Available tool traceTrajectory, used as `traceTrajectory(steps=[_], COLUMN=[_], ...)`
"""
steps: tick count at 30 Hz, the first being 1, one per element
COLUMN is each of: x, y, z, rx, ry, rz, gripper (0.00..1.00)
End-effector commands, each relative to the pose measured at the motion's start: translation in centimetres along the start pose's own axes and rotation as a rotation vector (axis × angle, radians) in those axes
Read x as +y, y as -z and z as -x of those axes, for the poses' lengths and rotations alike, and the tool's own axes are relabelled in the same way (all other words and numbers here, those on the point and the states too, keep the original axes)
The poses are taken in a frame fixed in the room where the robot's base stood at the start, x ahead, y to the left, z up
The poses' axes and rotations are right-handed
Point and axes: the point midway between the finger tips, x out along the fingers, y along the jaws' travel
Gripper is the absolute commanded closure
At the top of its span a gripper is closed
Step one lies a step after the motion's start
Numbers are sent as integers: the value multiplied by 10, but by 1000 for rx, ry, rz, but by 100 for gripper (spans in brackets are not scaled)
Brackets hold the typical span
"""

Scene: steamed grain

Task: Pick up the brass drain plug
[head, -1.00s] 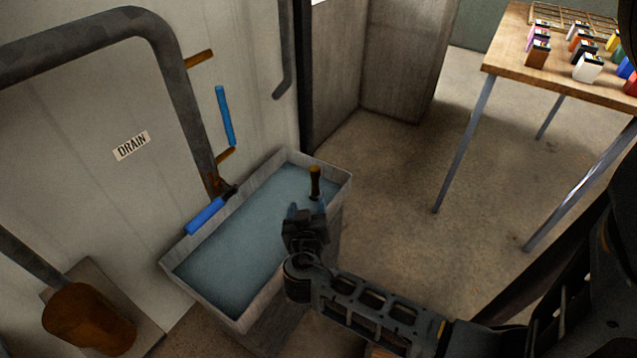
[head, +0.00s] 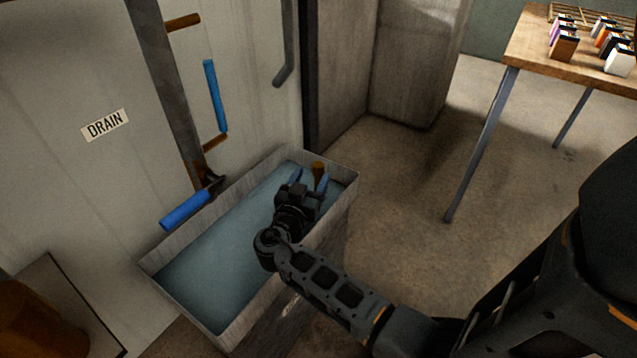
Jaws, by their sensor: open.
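The brass drain plug (head: 318,169) stands near the far right end of the grey basin (head: 252,309). Only its brownish upper part shows; my gripper hides the lower part. My gripper (head: 309,179) is open over the basin, its two blue-tipped fingers pointing towards the plug. The right finger overlaps the plug in the picture and the left finger is left of it. I cannot tell whether the fingers touch it.
A blue-handled lever (head: 187,209) sticks out over the basin's left rim. A vertical blue handle (head: 215,97) and a pipe (head: 172,90) are on the wall beside a DRAIN sign (head: 105,124). A wooden table (head: 530,48) with small containers stands far right.

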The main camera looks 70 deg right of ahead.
Motion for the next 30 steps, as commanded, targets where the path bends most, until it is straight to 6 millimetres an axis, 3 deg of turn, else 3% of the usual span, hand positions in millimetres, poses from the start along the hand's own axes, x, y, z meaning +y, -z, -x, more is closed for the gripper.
traceTrajectory(steps=[12,21,30], x=[1,1,1], y=[-3,-3,-3], z=[-51,-56,-56], rx=[-1,-1,-1], ry=[-1,1,1], rz=[-1,0,0], gripper=[37,37,65])
